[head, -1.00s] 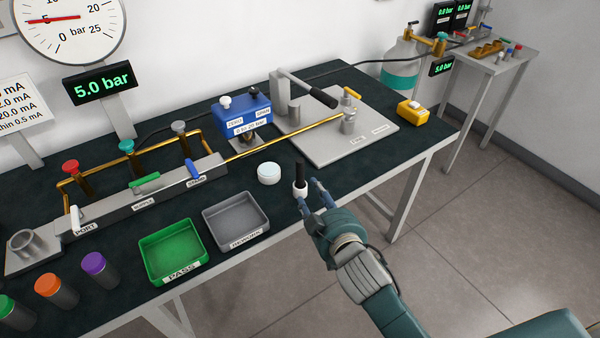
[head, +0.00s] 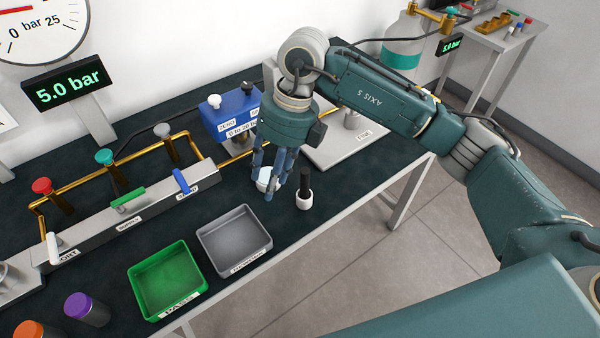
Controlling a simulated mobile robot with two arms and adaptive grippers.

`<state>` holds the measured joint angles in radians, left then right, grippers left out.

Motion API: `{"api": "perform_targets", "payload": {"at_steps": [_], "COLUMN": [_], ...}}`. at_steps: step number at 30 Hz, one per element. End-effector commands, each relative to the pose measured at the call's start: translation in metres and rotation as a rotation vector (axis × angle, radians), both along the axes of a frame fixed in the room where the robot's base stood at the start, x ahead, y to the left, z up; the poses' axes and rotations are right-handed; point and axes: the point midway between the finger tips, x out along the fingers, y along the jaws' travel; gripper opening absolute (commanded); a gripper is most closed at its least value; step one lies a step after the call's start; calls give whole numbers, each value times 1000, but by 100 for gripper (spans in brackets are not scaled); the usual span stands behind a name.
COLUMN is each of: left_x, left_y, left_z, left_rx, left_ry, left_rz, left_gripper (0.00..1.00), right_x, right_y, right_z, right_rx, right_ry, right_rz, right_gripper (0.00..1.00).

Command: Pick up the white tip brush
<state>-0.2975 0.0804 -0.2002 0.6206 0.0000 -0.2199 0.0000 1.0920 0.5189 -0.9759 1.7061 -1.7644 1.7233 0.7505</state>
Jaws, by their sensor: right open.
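The brush (head: 305,183) stands upright near the front edge of the dark bench in the head view. It has a black handle above a white lower part; I cannot tell whether the white is its tip or a holder. My right gripper (head: 271,190) points down just left of the brush, open and apart from it. Its fingers are in front of a small round white tub (head: 264,181) and partly hide it; I cannot tell whether they touch it. My left gripper is not in view.
A grey tray (head: 234,240) and a green tray (head: 167,281) lie left of the brush. A valve manifold (head: 130,210) and a blue device (head: 226,119) stand behind. My right arm covers part of the grey plate (head: 340,150). Bare bench lies around the brush.

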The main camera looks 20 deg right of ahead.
Motion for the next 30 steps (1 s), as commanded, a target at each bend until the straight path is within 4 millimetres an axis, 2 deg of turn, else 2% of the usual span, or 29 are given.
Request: {"api": "perform_targets", "payload": {"at_steps": [1, 3, 7, 15, 20, 23, 27, 30], "left_x": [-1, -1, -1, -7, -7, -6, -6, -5], "left_y": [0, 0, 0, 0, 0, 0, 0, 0], "left_z": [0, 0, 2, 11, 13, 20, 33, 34], "left_rx": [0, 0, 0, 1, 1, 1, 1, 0], "left_ry": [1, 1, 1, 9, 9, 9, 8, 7], "left_rz": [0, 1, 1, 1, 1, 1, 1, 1], "left_gripper": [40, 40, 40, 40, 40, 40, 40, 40], "right_x": [10, 17, 21, 21, 21, 19, 16, 18], "right_y": [-26, -53, -78, -82, -81, -82, -84, -83], "right_z": [4, 9, 11, -28, -40, -49, -70, -84], "right_rx": [-92, -190, -277, -289, -287, -287, -288, -287], "right_ry": [-16, -27, -32, -31, -34, -30, -29, -32], "right_rz": [-29, -61, -96, -99, -99, -97, -97, -97], "right_gripper": [40, 40, 40, 40, 40, 40, 40, 40]}}
